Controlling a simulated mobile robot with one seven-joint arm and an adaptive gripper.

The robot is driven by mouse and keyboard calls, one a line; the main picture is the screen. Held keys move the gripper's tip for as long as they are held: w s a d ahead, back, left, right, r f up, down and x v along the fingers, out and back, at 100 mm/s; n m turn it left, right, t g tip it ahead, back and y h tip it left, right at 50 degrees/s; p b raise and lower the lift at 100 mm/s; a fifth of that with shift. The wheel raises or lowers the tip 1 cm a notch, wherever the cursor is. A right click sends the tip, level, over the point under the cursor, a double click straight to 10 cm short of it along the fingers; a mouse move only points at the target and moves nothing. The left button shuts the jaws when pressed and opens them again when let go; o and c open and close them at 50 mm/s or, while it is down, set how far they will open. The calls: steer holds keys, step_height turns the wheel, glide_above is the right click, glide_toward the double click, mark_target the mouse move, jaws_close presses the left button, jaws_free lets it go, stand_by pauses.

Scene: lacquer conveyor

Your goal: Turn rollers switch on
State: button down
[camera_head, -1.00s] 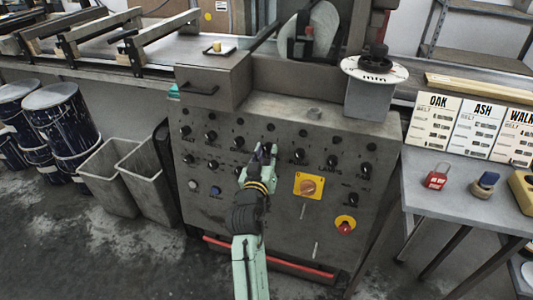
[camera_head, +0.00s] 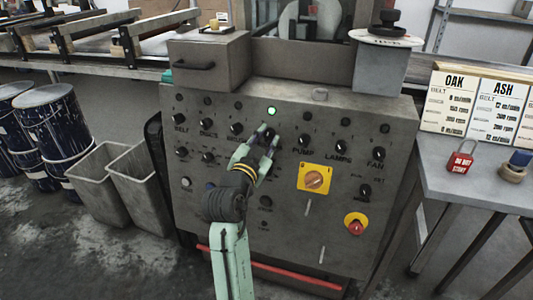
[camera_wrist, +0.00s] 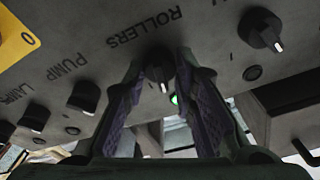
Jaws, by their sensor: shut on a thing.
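The black rollers switch knob (camera_wrist: 160,68) is between my fingertips in the wrist view, below the word ROLLERS, which appears upside down. Its pale pointer mark faces the lit green lamp (camera_wrist: 174,99). My gripper (camera_wrist: 161,60) is shut on the knob, a finger on each side. In the head view my gripper (camera_head: 266,135) is at the upper middle of the grey control panel (camera_head: 225,225) and mostly hides the knob. The green lamp (camera_head: 271,111) glows just above it.
The pump knob (camera_head: 306,141) is close on the right. A yellow plate with an orange rotary switch (camera_head: 313,179) is below right, and a red knob on yellow (camera_head: 355,226) is lower still. Another knob (camera_wrist: 262,30) stands on the rollers switch's other side.

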steer(key=shift+a+m+h+b, duration=0.1)
steer(key=shift+m+h+b, duration=0.4)
steer(key=shift+m+b, duration=1.55)
steer(key=shift+m+g, duration=0.25)
steer(key=shift+g, duration=0.15)
steer(key=c, duration=1.3)
jaws_free()
steer(key=v, duration=1.2)
steer(key=shift+f, duration=0.1)
